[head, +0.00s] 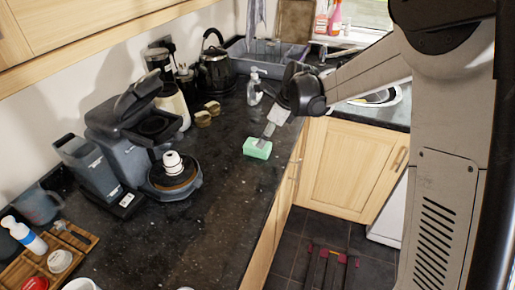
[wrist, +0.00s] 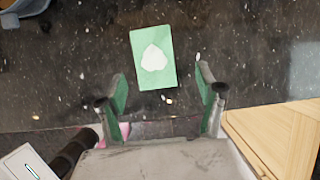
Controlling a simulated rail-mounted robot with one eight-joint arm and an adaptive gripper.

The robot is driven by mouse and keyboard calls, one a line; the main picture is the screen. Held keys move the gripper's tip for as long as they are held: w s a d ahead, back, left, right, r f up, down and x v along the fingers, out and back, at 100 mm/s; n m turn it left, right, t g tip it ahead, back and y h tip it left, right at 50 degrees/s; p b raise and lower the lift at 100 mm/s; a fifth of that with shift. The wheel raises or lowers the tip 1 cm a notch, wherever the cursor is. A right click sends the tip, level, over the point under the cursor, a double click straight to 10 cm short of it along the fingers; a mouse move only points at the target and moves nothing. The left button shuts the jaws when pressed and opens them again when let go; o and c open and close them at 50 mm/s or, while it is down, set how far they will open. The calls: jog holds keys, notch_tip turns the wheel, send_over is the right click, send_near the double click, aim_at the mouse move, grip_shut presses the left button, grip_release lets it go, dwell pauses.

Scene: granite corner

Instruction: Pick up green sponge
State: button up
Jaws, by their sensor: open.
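The green sponge (head: 257,148) lies flat on the dark granite worktop (head: 215,220), close to its front edge. In the wrist view the sponge (wrist: 150,72) is a light green block with a pale, leaf-like mark on top. My gripper (wrist: 160,82) is open, with its two fingers on either side of the sponge's lower end in the picture. Nothing is held between them. In the head view my gripper (head: 267,130) points down at the sponge. I cannot tell the exact height between the fingertips and the sponge.
A coffee machine (head: 125,140) stands on the worktop at left. A soap bottle (head: 254,88), a kettle (head: 215,72) and small wooden cups (head: 207,114) stand behind. A wooden tray (head: 45,255) with items is at front left. The worktop around the sponge is clear.

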jog(key=shift+s+a+x, duration=0.1)
jog(key=shift+s+x, duration=0.1)
jog(key=shift+x, duration=1.2)
jog(key=shift+s+a+x, duration=0.1)
jog(key=shift+s+x, duration=0.1)
jog(key=shift+x, duration=1.2)
jog(key=c, duration=1.1)
jog(key=shift+r, duration=0.1)
jog(key=shift+r, duration=0.4)
jog(key=r, duration=0.3)
jog(key=shift+s+a+r, duration=0.25)
jog(key=shift+r, duration=0.1)
jog(key=s+a+r, duration=0.4)
jog(key=s+a, duration=0.1)
jog(key=s+a+r, duration=0.2)
jog(key=s, duration=0.1)
jog(key=shift+a+r, duration=0.25)
